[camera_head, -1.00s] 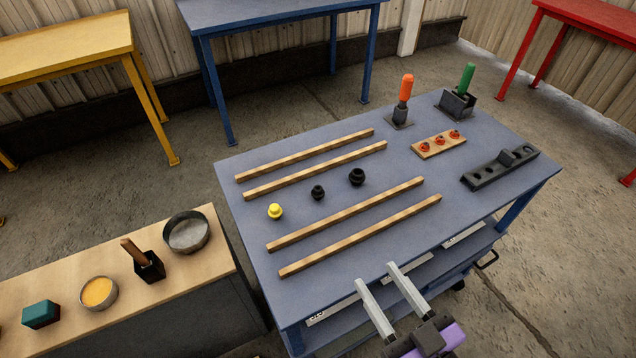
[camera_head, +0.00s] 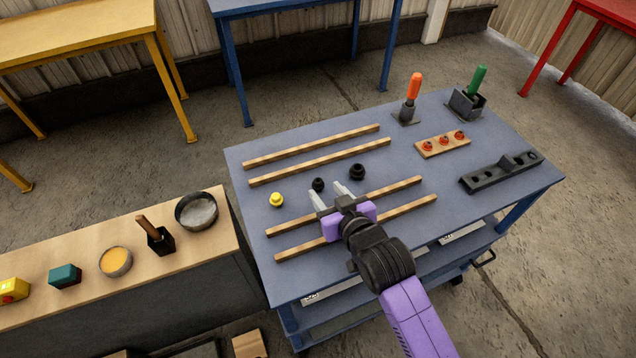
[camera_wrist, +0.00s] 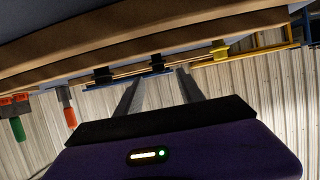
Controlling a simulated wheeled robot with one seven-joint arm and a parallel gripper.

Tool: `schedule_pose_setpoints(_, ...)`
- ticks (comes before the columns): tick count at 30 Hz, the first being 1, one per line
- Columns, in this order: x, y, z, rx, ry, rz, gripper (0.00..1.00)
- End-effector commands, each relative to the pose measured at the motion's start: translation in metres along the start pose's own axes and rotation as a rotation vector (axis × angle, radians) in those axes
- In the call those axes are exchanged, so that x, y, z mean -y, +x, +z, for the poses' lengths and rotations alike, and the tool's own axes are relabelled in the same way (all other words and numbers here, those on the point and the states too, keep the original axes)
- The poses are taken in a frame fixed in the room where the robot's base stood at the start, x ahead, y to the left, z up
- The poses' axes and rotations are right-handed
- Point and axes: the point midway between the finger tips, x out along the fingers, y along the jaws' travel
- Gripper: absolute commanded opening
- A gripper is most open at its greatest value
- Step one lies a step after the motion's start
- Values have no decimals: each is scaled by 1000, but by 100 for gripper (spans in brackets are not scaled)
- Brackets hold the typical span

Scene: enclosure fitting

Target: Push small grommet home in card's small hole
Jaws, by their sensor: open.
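The smaller black grommet (camera_head: 318,184) stands on the blue cart top between a yellow plug-like piece (camera_head: 277,199) and a larger black grommet (camera_head: 357,171). My gripper (camera_head: 326,190) is open and empty, its two pale fingers pointing at the smaller black grommet. In the wrist view, where the scene is upside down, that grommet (camera_wrist: 157,63) shows between the fingertips, slightly beyond them. I cannot tell for certain which piece is the card. A dark bar with holes and a raised block (camera_head: 500,172) lies at the cart's right; a wooden strip with orange-red rings (camera_head: 442,145) lies behind it.
Two wooden rails (camera_head: 345,219) lie in front of the grommets, under my gripper, and two more (camera_head: 320,162) lie behind. Orange-handled (camera_head: 413,86) and green-handled (camera_head: 478,78) tools stand in holders at the back right. A side bench holds bowls (camera_head: 197,211).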

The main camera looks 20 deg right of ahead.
Motion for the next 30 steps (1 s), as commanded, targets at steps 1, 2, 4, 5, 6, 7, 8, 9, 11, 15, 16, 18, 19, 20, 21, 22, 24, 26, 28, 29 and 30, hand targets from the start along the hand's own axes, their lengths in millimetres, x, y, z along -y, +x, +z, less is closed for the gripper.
schedule_pose_setpoints(1, 0, 6, -1, 0, 0, 0, 45)
schedule_pose_setpoints(2, 0, 9, -2, -1, 0, -1, 45)
schedule_pose_setpoints(4, 0, 15, -1, 0, -1, -1, 45)
schedule_pose_setpoints(5, 0, 17, -2, -1, -1, -1, 45)
schedule_pose_setpoints(6, 0, 21, -2, -2, -1, -1, 45)
schedule_pose_setpoints(7, 0, 24, -3, -2, -1, -1, 45)
schedule_pose_setpoints(8, 0, 27, -3, -2, 0, -1, 45)
schedule_pose_setpoints(9, 0, 33, -4, -1, 1, -1, 45)
schedule_pose_setpoints(11, -1, 41, -4, -2, 1, -1, 45)
schedule_pose_setpoints(15, -1, 58, -3, -2, 0, -1, 45)
schedule_pose_setpoints(16, -1, 60, -3, -2, 0, -1, 45)
schedule_pose_setpoints(18, -1, 64, -3, -2, 0, 0, 45)
schedule_pose_setpoints(19, -2, 66, -2, -2, 0, 0, 45)
schedule_pose_setpoints(20, -2, 66, -2, -2, 0, 0, 45)
schedule_pose_setpoints(21, -2, 66, -2, -2, 0, 0, 45)
schedule_pose_setpoints(22, -2, 66, -2, -2, 0, 0, 45)
schedule_pose_setpoints(24, -2, 66, -2, -2, 0, 0, 45)
schedule_pose_setpoints(26, -2, 66, -2, -3, 0, 0, 45)
schedule_pose_setpoints(28, -2, 66, -2, -3, 0, 0, 34)
schedule_pose_setpoints(29, -1, 66, -2, -3, 0, 0, 28)
schedule_pose_setpoints(30, -1, 66, -2, -3, 0, 0, 20)
